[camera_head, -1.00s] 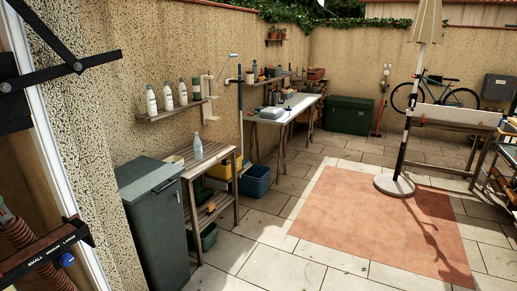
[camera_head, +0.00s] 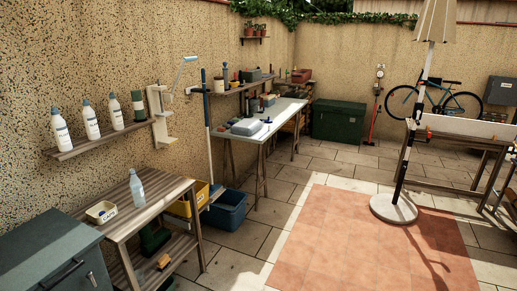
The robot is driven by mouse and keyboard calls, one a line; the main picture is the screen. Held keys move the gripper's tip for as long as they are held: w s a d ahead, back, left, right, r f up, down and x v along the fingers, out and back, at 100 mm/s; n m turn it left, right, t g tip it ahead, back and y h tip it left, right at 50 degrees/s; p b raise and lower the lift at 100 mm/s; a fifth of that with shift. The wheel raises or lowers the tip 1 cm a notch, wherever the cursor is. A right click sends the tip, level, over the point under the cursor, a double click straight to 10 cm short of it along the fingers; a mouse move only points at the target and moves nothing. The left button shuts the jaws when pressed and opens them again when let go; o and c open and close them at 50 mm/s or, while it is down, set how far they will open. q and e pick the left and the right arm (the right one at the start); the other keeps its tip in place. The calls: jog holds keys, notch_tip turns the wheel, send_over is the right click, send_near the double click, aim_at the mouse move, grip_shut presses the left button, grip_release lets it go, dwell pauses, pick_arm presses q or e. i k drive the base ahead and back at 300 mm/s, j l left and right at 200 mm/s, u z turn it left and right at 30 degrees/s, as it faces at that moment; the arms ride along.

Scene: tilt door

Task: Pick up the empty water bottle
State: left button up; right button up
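A clear plastic bottle (camera_head: 137,188) with a pale blue cap stands upright on the wooden slatted table (camera_head: 168,198) at the lower left. It looks empty. White bottles with blue caps, such as this one (camera_head: 90,120), stand in a row on the wall shelf (camera_head: 105,138) above. Neither of my grippers is in view, so their state does not show.
A dark grey cabinet (camera_head: 45,255) adjoins the table at left. A blue bin (camera_head: 226,209) and yellow crate (camera_head: 185,205) stand right of it.

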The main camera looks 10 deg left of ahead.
aim_at(136, 186)
jog(key=i+l+u, duration=0.1)
jog(key=i, duration=0.65)
jog(key=i+l+u, duration=0.15)
jog(key=i, duration=0.6)
